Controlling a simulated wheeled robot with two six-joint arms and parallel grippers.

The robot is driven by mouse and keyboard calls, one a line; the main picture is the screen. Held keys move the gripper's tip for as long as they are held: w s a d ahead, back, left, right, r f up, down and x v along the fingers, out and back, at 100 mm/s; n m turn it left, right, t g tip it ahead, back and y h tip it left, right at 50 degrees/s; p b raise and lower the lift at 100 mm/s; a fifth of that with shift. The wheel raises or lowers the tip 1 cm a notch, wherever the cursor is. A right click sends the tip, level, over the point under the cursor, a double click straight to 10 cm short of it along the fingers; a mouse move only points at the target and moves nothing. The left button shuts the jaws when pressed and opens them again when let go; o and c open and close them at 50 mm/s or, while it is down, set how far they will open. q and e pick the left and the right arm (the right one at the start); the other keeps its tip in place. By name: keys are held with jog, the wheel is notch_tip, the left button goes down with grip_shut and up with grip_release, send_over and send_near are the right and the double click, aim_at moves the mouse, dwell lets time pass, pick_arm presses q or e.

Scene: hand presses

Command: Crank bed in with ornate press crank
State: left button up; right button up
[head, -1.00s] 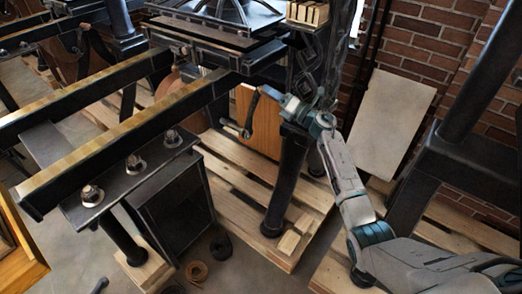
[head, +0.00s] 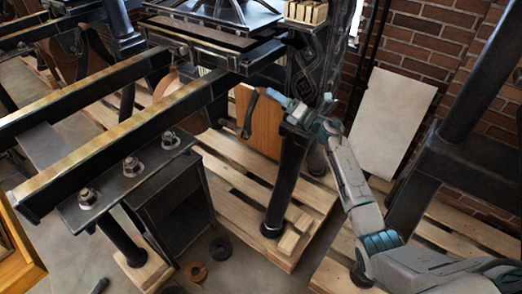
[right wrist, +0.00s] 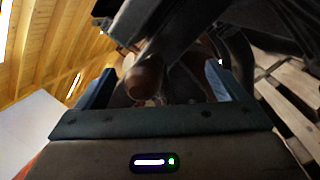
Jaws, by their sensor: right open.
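The ornate press has a patterned dark column (head: 318,65) at the upper middle. Two long rails (head: 120,135) run from it toward the lower left. A flat dark bed (head: 205,40) sits at the press end of the rails. The dark curved crank (head: 250,114) hangs below the rail, before a wooden panel. My right gripper (head: 267,93) is close to the crank's upper part; contact is unclear. In the right wrist view its jaws (right wrist: 158,88) are apart, with a brown rounded knob (right wrist: 145,78) showing between them. My left gripper is out of view.
A dark leg (head: 288,180) stands on a wooden pallet (head: 240,205) below my right arm. A pale board (head: 390,120) leans on the brick wall. Another dark frame (head: 470,150) stands at right. Small wooden blocks (head: 295,233) lie on the pallet.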

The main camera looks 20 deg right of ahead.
jog(key=shift+v, duration=2.8)
